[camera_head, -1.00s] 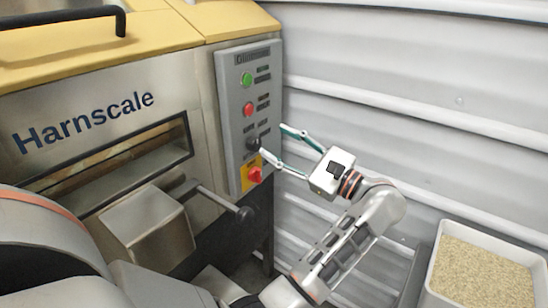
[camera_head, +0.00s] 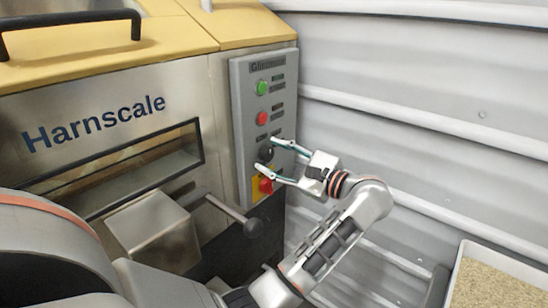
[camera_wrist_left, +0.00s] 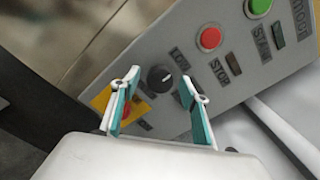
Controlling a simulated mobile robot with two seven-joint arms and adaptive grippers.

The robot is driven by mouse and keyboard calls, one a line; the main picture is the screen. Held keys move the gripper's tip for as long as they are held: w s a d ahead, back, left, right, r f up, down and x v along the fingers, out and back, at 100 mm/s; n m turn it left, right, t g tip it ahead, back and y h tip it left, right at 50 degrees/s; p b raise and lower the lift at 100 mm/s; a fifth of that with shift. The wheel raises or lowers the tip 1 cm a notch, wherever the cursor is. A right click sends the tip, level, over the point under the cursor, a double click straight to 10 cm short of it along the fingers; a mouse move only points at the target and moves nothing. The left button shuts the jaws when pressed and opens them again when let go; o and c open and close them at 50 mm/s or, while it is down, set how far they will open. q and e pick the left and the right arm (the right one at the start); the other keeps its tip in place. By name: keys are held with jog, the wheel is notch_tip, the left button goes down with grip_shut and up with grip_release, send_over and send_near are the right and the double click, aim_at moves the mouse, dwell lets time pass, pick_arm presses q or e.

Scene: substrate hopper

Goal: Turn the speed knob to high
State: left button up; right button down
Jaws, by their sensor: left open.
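The black speed knob (camera_head: 266,153) is on the grey control panel (camera_head: 240,120), below the red button. It also shows in the left wrist view (camera_wrist_left: 160,78), with a small light pointer mark and a label that seems to read LOW near it. My left gripper (camera_head: 268,156) is open in front of the panel. In the left wrist view its two teal-padded fingers (camera_wrist_left: 158,92) stand on either side of the knob, with visible gaps. I cannot tell how deep the fingertips reach. My right gripper is not in view.
A green button (camera_head: 262,87) and a red button (camera_head: 261,118) sit above the knob. A red stop button on a yellow plate (camera_head: 265,185) is close below the lower finger. A lever with a black ball (camera_head: 252,227) juts out below. A tray of grain (camera_head: 495,284) stands lower right.

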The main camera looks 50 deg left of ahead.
pick_arm(q)
jog(key=c, duration=1.1)
